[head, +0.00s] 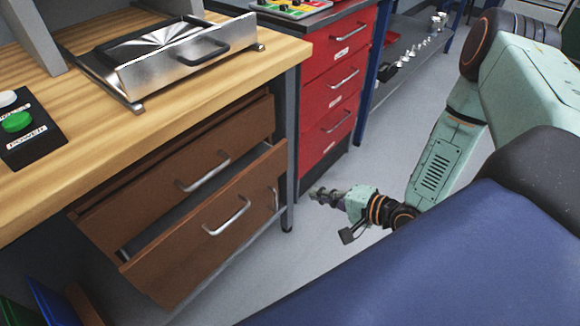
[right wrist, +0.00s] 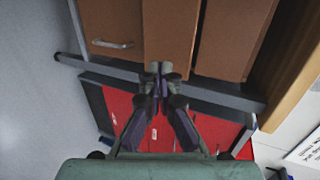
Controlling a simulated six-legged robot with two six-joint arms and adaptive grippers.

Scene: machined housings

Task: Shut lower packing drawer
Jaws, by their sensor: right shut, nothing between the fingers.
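The lower packing drawer (head: 180,262) is a brown front with a silver bar handle (head: 228,216), under the wooden bench at the left of the head view. It stands pulled out, with a dark gap above its front. The upper brown drawer (head: 150,190) with its own handle is just above it. My right gripper (head: 320,194) is shut and empty, to the right of the lower drawer and apart from its handle. In the right wrist view my right gripper (right wrist: 159,70) has its fingers together in front of a brown panel (right wrist: 170,30), apparently the lower drawer. My left gripper is out of view.
A grey bench leg (head: 287,150) stands between the drawers and a red drawer cabinet (head: 332,80). A metal tray box (head: 170,65) and a button box (head: 25,130) stand on the bench. Grey floor (head: 400,120) is clear around my right gripper.

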